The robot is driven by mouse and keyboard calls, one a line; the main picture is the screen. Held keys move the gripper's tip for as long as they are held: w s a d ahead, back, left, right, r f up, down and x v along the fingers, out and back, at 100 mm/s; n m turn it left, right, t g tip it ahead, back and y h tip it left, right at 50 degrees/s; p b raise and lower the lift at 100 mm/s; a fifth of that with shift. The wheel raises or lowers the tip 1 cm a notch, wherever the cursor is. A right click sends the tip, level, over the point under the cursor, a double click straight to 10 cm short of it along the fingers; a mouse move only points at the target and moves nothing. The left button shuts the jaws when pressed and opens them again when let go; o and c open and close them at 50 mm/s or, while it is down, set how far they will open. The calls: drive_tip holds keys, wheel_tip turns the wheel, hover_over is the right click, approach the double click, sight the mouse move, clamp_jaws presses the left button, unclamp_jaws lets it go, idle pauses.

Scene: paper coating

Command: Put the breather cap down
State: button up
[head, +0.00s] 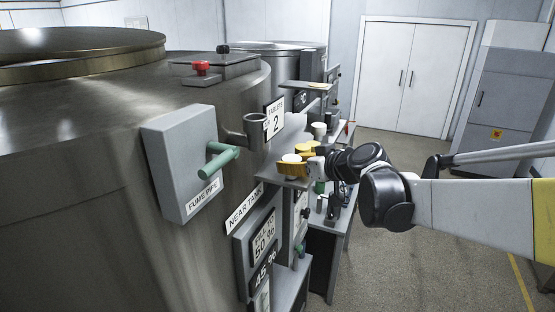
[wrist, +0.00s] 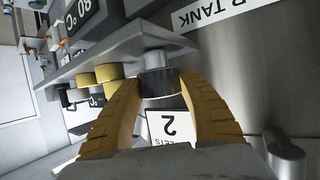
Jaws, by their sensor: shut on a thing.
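The breather cap (wrist: 158,84) is between the two yellow fingers of my gripper (wrist: 160,100), with a dark band and a grey part in the wrist view. In the head view its pale round top (head: 291,158) shows between the fingers of my gripper (head: 297,162). My gripper is shut on it. The cap is over a small grey shelf (head: 272,180) on the tank's side; the shelf also shows in the wrist view (wrist: 190,32). I cannot tell whether the cap touches the shelf.
The big metal tank (head: 90,150) fills the left, with a grey FUME PIPE box (head: 180,160), its green handle (head: 221,161) and a pipe stub (head: 250,131) near my gripper. Yellow cylinders (wrist: 108,72) stand close by. The floor at right is free.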

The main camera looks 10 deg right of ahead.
drive_tip(key=shift+f, duration=0.2)
drive_tip(key=o, duration=1.1)
drive_tip(key=shift+r, duration=0.15)
drive_tip(key=shift+s+d+r, duration=0.1)
drive_tip(key=shift+r, duration=0.05)
drive_tip(key=b+v, duration=0.1)
drive_tip(key=v, duration=1)
drive_tip(key=s+a+f+m+g+h, duration=0.2)
drive_tip(key=s+f, duration=0.6)
drive_tip(key=s, duration=0.2)
drive_tip(key=s+a+f+m+g+h, duration=0.2)
drive_tip(key=s+f+g+h, duration=0.1)
drive_tip(key=s+f, duration=0.5)
drive_tip(key=shift+s+f+m+h, duration=0.2)
drive_tip(key=shift+s+m+h, duration=0.15)
drive_tip(key=shift+s, duration=0.6)
